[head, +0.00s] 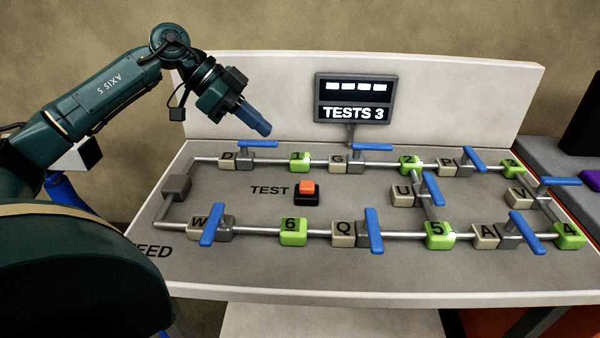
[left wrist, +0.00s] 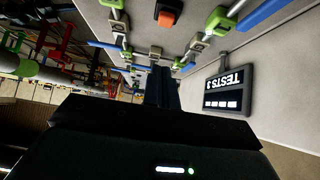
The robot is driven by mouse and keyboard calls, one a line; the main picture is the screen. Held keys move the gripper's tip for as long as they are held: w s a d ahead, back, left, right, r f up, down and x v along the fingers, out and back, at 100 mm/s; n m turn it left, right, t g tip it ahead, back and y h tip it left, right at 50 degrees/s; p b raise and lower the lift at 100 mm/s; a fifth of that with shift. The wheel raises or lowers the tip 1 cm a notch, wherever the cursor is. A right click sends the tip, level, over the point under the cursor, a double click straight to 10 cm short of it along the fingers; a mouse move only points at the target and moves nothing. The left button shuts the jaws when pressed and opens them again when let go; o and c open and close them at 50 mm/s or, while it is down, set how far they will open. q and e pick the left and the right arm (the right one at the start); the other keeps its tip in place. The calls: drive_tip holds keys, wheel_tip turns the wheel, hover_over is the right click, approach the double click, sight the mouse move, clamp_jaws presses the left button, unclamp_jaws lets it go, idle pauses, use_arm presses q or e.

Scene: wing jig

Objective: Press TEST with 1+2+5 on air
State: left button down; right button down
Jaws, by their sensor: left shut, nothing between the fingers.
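The TEST button (head: 307,186) is an orange cap on a black base, mid-board; it also shows in the left wrist view (left wrist: 167,17). My left gripper (head: 262,130) is shut and empty, above the back pipe near valve D (head: 229,161), apart from the button. Green blocks 1 (head: 299,162), 2 (head: 410,162) and 5 (head: 439,236) sit on the pipes. The blue handles of D (head: 258,144), G (head: 358,147) and U (head: 432,188) lie along their pipes. My right gripper is out of view.
A display (head: 352,98) reads TESTS 3 under several white bars, in front of the white back panel (head: 450,90). A grey box (head: 177,188) joins the pipes at the left. The board around the button is clear.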

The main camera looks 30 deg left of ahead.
use_arm(q)
hover_over(311, 185)
drive_tip(key=s+a, duration=0.1)
drive_tip(key=a, duration=0.1)
wheel_tip(311, 185, down, 7)
drive_tip(key=shift+s+f+p, duration=0.1)
drive_tip(key=shift+f+p, duration=0.05)
drive_tip(key=shift+p, duration=0.3)
drive_tip(key=f, duration=0.2)
drive_tip(key=shift+s+a+f, duration=0.1)
drive_tip(key=shift+a+f, duration=0.15)
drive_tip(key=shift+f, duration=0.65)
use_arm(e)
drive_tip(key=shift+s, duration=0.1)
use_arm(q)
drive_tip(key=shift+f, duration=0.1)
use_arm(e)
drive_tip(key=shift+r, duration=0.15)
